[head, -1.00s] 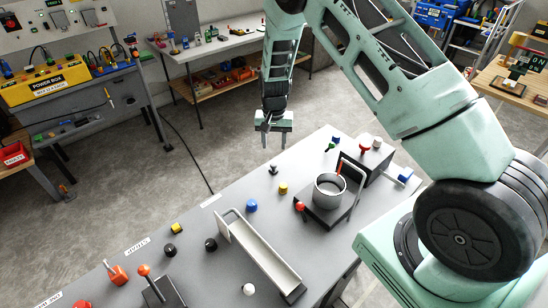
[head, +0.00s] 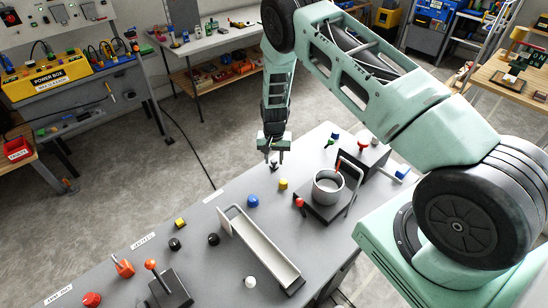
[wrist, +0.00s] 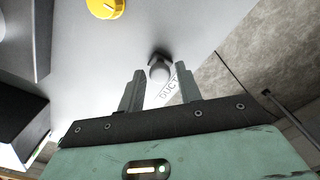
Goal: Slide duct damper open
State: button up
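The duct damper seems to be the small dark grey knob (wrist: 160,69) beside a white label reading "DUCT" (wrist: 168,90) on the grey table top. In the head view the knob (head: 273,164) is partly covered by my gripper (head: 274,157). My gripper points down, and in the wrist view its two fingers (wrist: 159,72) are apart with nothing held. The knob appears between the fingertips in that view, a little beyond them. I cannot tell whether either finger touches it.
A yellow knob (head: 283,184) and a blue knob (head: 253,201) stand near the damper. A metal pot (head: 328,188) on a dark stand is to the right. A long metal channel (head: 262,248) lies in front. The table's far edge is close behind the gripper.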

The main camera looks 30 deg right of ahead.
aim_at(262, 175)
grip_shut()
jog(key=a+b, duration=0.1)
jog(key=a, duration=0.1)
jog(key=s+a+b, duration=0.1)
jog(key=a, duration=0.2)
jog(key=shift+a, duration=0.3)
jog(key=shift+o, duration=1.9)
grip_release()
jog(key=shift+r, duration=0.1)
notch_tip(262, 175, up, 17)
jog(key=b, duration=0.5)
jog(key=shift+r, duration=0.15)
